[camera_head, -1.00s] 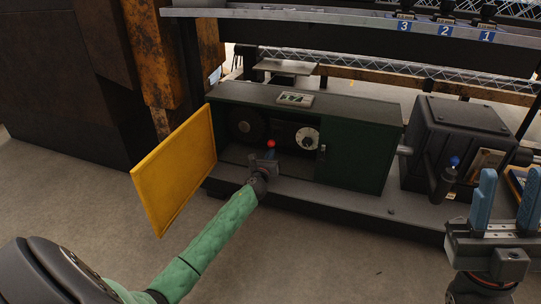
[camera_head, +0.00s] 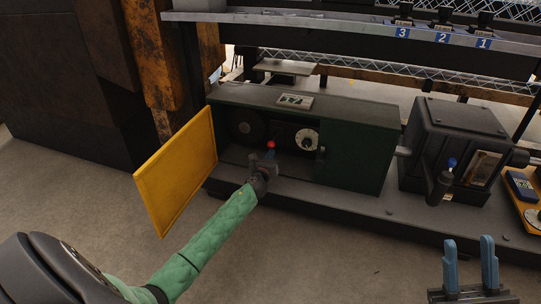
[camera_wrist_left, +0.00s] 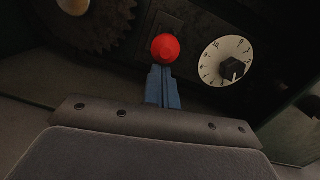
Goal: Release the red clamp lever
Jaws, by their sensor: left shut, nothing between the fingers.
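The red ball knob of the clamp lever (camera_head: 271,145) shows inside the open green cabinet (camera_head: 358,158). In the left wrist view the red knob (camera_wrist_left: 165,48) is right at the tips of my left gripper (camera_wrist_left: 163,72). Its blue fingers are together with nothing between them; whether they touch the knob I cannot tell. The lever's shaft is hidden. In the head view my left gripper (camera_head: 269,156) reaches into the cabinet just below the knob. My right gripper (camera_head: 469,264) is at the lower right, its two blue fingers apart and empty.
A white numbered dial (camera_wrist_left: 226,60) is right of the knob, and a dark gear (camera_wrist_left: 95,22) is left. The yellow door (camera_head: 178,172) stands open at left. A dark gearbox (camera_head: 455,150) with a blue-knobbed lever (camera_head: 452,163) stands at right. The floor in front is clear.

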